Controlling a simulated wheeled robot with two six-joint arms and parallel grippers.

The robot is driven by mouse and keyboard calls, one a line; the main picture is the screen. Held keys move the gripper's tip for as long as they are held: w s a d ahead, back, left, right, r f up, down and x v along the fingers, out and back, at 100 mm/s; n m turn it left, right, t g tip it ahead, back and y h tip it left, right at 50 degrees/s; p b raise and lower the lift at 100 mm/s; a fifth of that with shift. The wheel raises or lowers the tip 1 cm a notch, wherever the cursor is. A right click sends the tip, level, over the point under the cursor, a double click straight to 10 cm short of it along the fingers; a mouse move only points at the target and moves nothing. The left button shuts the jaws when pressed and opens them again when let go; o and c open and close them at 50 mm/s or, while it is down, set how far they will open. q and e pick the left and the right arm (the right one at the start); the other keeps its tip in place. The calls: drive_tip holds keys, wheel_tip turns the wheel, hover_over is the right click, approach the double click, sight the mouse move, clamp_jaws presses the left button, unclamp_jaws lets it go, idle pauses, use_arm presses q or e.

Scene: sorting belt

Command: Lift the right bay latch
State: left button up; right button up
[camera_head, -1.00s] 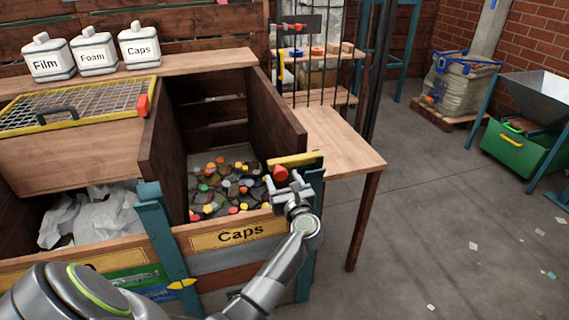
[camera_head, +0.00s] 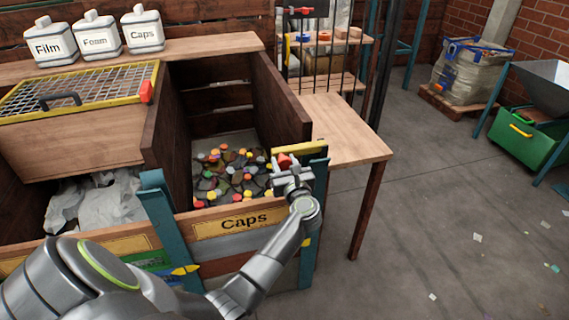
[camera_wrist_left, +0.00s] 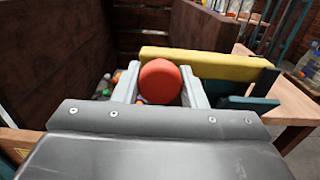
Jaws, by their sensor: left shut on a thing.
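The right bay latch is a yellow bar (camera_head: 301,147) with a red knob (camera_head: 284,160), at the front right corner of the Caps bay. The bar lies across the top of the teal post (camera_head: 316,180). My left gripper (camera_head: 285,167) is at the knob and shut on it. In the left wrist view, the round red knob (camera_wrist_left: 160,82) sits between my two pale fingers, with the yellow bar (camera_wrist_left: 205,62) just behind it, nearly level. My right gripper is in neither view.
The Caps bay holds many coloured caps (camera_head: 228,172) between wooden walls. The left bay holds white film (camera_head: 95,203) beneath a raised mesh lid (camera_head: 80,92). A wooden side table (camera_head: 345,135) stands right of the latch. Open floor (camera_head: 430,200) lies further right.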

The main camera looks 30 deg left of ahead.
use_arm(q)
drive_tip(key=shift+r+m+p, duration=0.4)
drive_tip(key=shift+r+p, duration=0.3)
drive_tip(key=shift+p, duration=0.1)
clamp_jaws()
drive_tip(key=r+m+p, duration=0.1)
drive_tip(key=p, duration=0.1)
drive_tip(key=r+m+p, duration=0.1)
drive_tip(key=r+p, duration=0.1)
drive_tip(key=r+m+p, duration=0.1)
drive_tip(key=p, duration=0.1)
drive_tip(key=shift+w+d+r+m, duration=0.35)
drive_tip(key=shift+w+r+m, duration=0.05)
drive_tip(key=w+d+r+m+p, duration=0.5)
drive_tip(key=w+d+r+m, duration=0.2)
drive_tip(key=m, duration=0.8)
drive_tip(key=shift+w+d+r+p, duration=0.15)
drive_tip(key=shift+w+d+p, duration=0.15)
drive_tip(key=shift+w+d, duration=1.45)
drive_tip(key=shift+w+a+m, duration=0.3)
drive_tip(key=shift+w+a, duration=0.1)
